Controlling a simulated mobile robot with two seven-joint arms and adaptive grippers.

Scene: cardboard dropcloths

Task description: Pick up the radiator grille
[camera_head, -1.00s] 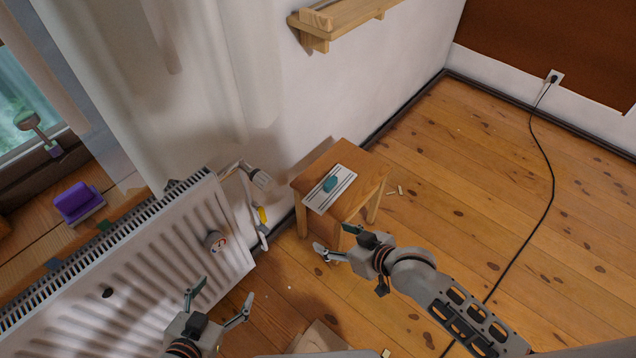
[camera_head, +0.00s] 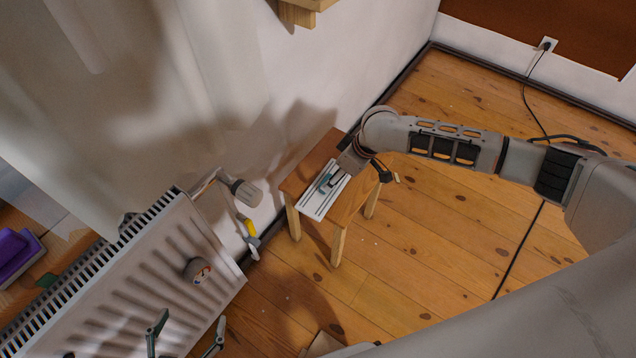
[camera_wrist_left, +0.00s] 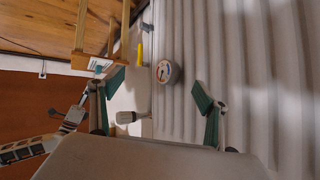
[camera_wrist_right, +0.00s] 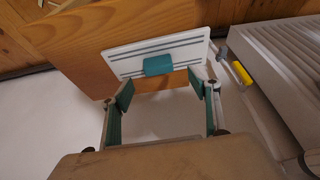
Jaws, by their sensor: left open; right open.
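The radiator grille (camera_head: 314,204), a thin white plate with dark slots, lies on the small wooden stool. It also shows in the right wrist view (camera_wrist_right: 120,62), with a teal block (camera_wrist_right: 158,65) at its middle. My right gripper (camera_wrist_right: 160,88) is open just short of the teal block, its green-padded fingers spread to either side and apart from it. In the head view the right hand partly covers the grille. My left gripper (camera_head: 186,334) is open and empty in front of the radiator.
The white radiator (camera_head: 150,280) with its valve fills the lower left, a yellow-handled tool (camera_head: 250,228) beside it. The wooden stool (camera_head: 340,215) stands near the wall. A shelf (camera_head: 300,8) juts out above. A black cable (camera_head: 530,250) crosses the open floor at right.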

